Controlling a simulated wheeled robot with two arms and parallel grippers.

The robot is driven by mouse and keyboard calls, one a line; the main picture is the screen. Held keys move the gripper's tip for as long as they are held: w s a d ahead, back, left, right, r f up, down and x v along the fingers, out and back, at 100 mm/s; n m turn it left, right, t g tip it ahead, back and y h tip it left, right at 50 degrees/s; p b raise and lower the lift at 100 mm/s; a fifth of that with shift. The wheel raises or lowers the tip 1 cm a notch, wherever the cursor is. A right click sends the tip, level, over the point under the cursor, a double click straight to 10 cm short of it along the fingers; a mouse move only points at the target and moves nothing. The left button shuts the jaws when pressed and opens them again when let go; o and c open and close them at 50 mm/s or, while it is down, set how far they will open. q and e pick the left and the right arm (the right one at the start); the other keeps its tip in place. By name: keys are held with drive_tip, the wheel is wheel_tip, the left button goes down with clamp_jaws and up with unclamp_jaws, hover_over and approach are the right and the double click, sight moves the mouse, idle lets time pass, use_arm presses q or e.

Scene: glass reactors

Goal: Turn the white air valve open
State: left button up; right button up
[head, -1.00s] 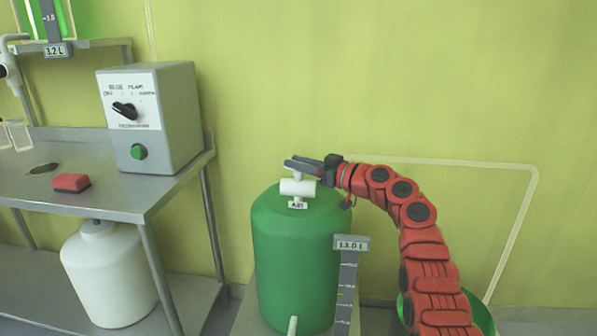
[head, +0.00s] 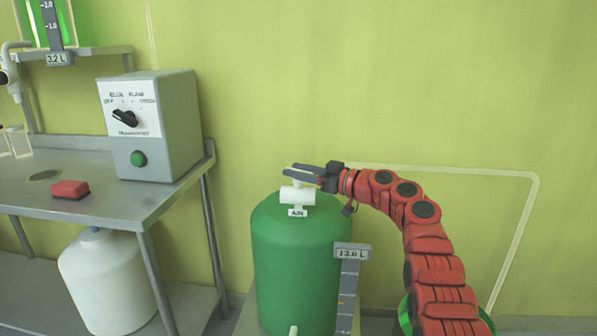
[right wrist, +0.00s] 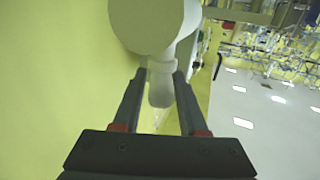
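The white air valve (head: 297,194) sits on top of the green tank (head: 300,255), above a small tag reading AIR. My right gripper (head: 302,171) comes in from the right just above the valve body and hides its top. In the right wrist view, the valve's round white body (right wrist: 150,20) fills the top. Its white handle (right wrist: 161,92) lies between the two dark fingertips of my right gripper (right wrist: 161,75). The fingertips appear to be against both sides of the handle. My left gripper is not in view.
A metal bench (head: 110,207) at left carries a grey control box (head: 172,125) with a black knob and green button, and a red block (head: 71,189). A white container (head: 105,280) stands below it. A level scale (head: 347,290) stands in front of the tank.

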drive_tip(key=shift+o, duration=0.8)
drive_tip(key=shift+d, duration=0.1)
drive_tip(key=shift+s+d, duration=0.2)
drive_tip(key=p+v, duration=0.3)
drive_tip(key=v, duration=1.3)
drive_tip(key=shift+s+d, duration=0.2)
drive_tip(key=shift+d, duration=0.1)
